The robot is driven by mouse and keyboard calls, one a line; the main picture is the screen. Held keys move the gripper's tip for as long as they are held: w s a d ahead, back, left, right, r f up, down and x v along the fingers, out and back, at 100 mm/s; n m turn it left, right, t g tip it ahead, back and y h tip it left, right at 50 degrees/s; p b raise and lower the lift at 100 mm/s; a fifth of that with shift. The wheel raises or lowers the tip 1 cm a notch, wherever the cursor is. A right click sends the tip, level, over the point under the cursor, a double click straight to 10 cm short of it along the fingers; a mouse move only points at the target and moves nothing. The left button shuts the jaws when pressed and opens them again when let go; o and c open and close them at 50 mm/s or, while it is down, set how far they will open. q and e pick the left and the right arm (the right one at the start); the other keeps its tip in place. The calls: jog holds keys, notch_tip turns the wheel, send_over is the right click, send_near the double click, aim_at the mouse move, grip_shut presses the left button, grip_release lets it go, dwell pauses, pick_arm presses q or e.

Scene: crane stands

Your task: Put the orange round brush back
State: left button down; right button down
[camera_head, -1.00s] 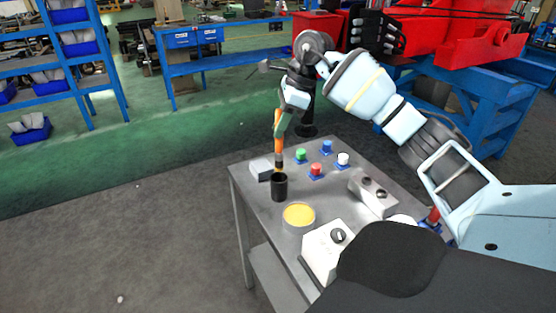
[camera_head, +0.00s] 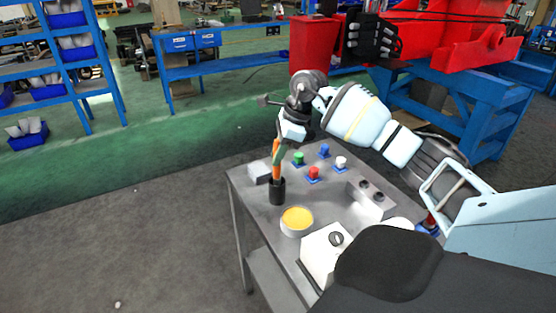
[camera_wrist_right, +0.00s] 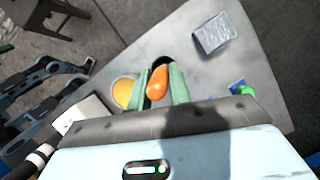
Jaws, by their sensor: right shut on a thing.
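The orange round brush (camera_head: 276,161) is upright, its lower end inside the mouth of the black cup (camera_head: 277,191) on the grey table. My right gripper (camera_head: 278,150) is shut on the brush's upper part, above the cup. In the right wrist view the orange handle end (camera_wrist_right: 157,83) sits between the green fingers of my right gripper (camera_wrist_right: 161,84). The dark cup (camera_wrist_right: 156,63) shows behind it, partly hidden. How deep the brush sits in the cup is hidden by the cup wall. My left gripper cannot be made out.
A round yellow-topped dish (camera_head: 297,219) stands close in front of the cup. A grey block (camera_head: 258,171) is behind left. Green (camera_head: 298,158), red (camera_head: 313,173), blue (camera_head: 323,150) and white (camera_head: 341,162) knobs stand to the right, with a grey two-knob box (camera_head: 370,199).

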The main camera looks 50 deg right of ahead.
notch_tip(320, 180, down, 3)
jog(key=shift+r, duration=0.2)
jog(key=c, duration=1.3)
grip_release()
jog(key=v, duration=1.2)
